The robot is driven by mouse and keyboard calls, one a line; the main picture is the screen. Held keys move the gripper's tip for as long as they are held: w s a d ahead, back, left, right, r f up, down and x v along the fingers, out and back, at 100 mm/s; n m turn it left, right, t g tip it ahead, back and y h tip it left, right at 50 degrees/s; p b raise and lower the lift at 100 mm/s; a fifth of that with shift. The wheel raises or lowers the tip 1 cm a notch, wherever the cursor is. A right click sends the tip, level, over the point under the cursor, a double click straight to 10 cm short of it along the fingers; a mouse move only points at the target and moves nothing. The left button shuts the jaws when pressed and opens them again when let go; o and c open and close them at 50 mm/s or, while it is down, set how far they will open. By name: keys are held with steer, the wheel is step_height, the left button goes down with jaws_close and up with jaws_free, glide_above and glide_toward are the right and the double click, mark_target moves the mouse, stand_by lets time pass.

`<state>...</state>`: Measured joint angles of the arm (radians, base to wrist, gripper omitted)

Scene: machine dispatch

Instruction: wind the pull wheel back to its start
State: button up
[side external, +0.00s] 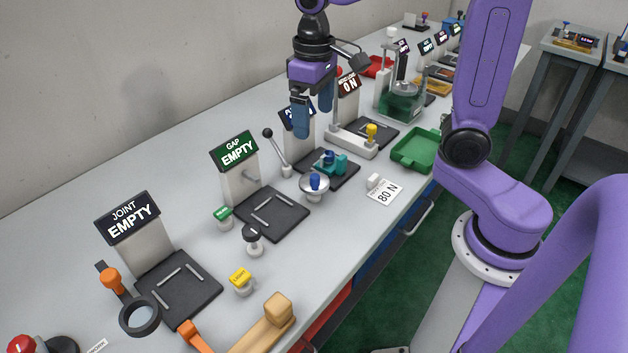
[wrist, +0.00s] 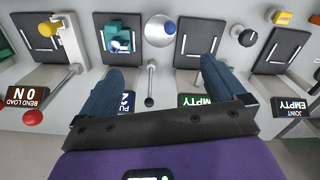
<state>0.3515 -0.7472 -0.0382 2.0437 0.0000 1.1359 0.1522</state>
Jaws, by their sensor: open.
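The pull wheel (side external: 314,186) is a silver disc with a blue knob, at the front of the bench between the PULL and GAP stations. In the wrist view the wheel (wrist: 158,38) is at the top centre, its blue knob toward the right of the disc. The PULL station's teal fixture (side external: 334,165) sits on a dark plate beside it. The PULL sign (side external: 288,112) is partly hidden by my gripper. My gripper (side external: 314,118) is open and empty, well above the bench and behind the wheel, fingers pointing down. In the wrist view my gripper (wrist: 162,72) straddles open space.
A lever with a black ball (side external: 268,132) stands between the PULL and GAP stations. The bend load post with a yellow knob (side external: 371,131) is to the right. A card reading 80 N (side external: 383,191) and a green tray (side external: 414,151) lie near the front edge.

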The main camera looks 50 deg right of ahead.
mark_target(314, 181)
step_height(314, 181, down, 18)
steer(key=m, duration=0.3)
steer(key=shift+r, duration=0.25)
stand_by(0.4)
steer(key=c, duration=1)
